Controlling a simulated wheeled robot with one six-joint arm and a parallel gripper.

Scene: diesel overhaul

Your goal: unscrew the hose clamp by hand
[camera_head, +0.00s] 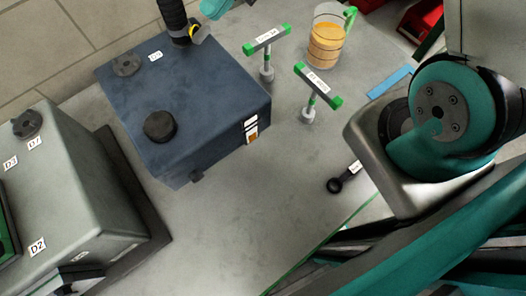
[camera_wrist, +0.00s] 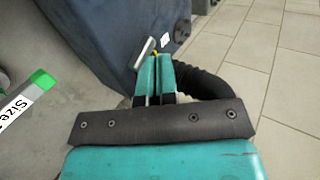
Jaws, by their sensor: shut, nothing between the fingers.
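The black ribbed hose (camera_head: 172,14) meets the far edge of the dark blue block in the head view. A dark band with a yellow mark (camera_head: 195,32), seemingly the hose clamp, sits around its end. In the wrist view the hose (camera_wrist: 205,82) curves behind my fingers. A pale metal piece with a yellow spot (camera_wrist: 144,52) shows just beyond the fingertips; I cannot tell whether they touch it. My gripper (camera_wrist: 155,58) is shut and empty, close to the hose end. A teal part of it (camera_head: 213,8) shows at the top edge of the head view.
The blue block (camera_head: 215,95) carries two dark caps. Two green-ended T-handle tools (camera_head: 267,40) (camera_head: 318,86), an orange-filled jar (camera_head: 327,42) and a dark ring-ended tool (camera_head: 345,178) are on the grey table. A grey block (camera_head: 75,185) stands at left.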

